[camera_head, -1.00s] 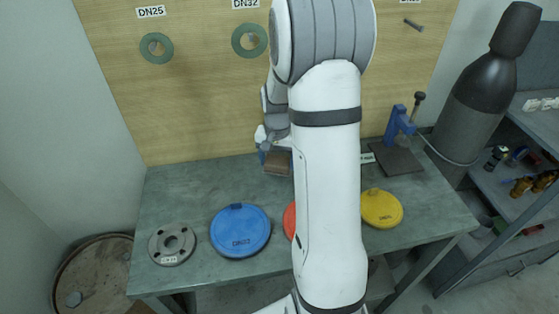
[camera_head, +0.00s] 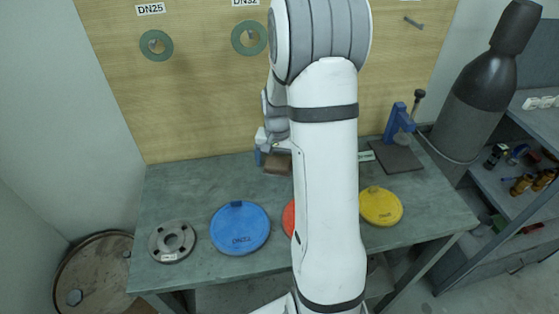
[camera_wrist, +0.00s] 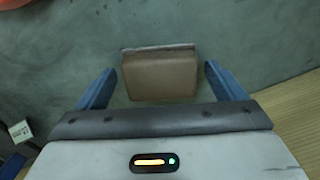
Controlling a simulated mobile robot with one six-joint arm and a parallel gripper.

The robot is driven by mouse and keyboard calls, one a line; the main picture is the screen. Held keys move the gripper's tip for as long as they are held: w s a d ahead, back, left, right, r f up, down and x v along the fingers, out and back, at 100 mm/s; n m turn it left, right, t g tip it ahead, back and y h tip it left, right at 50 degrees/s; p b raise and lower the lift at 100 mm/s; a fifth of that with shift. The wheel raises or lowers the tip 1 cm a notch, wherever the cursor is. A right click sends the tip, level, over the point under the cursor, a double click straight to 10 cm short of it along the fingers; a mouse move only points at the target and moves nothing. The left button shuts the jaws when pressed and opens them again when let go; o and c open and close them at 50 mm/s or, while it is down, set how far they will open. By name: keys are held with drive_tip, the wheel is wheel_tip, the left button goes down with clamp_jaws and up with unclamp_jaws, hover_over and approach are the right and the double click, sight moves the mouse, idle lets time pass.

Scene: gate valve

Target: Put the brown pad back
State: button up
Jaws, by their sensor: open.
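The brown pad (camera_wrist: 160,76) is a block with a grey strip along one edge. In the wrist view it lies between my gripper's two blue fingers, with a gap on each side. My gripper (camera_wrist: 164,82) is open. In the head view the brown pad (camera_head: 277,163) is at the back of the bench, and part of it is hidden by my arm. My gripper (camera_head: 268,154) is right beside or over it there. I cannot tell the height between them.
On the grey bench (camera_head: 200,185) are a grey flange (camera_head: 171,243), a blue disc (camera_head: 240,228), a red disc (camera_head: 289,218) mostly hidden by my arm, and a yellow disc (camera_head: 381,206). A blue clamp stand (camera_head: 400,122) stands at the back right. The wooden board (camera_head: 200,100) rises behind.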

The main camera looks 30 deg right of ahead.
sight(277, 163)
wheel_tip(277, 163, up, 11)
drive_tip(key=s+a+r+n+t, duration=0.1)
drive_tip(key=s+a+r+n, duration=0.1)
drive_tip(key=s+a, duration=0.4)
drive_tip(key=s+a+r+n+t, duration=0.2)
drive_tip(key=s+a+n, duration=0.3)
drive_tip(key=s, duration=0.8)
drive_tip(key=shift+s+a+r+n+b, duration=0.15)
drive_tip(key=shift+a+r+n+b, duration=0.25)
drive_tip(key=shift+a, duration=0.8)
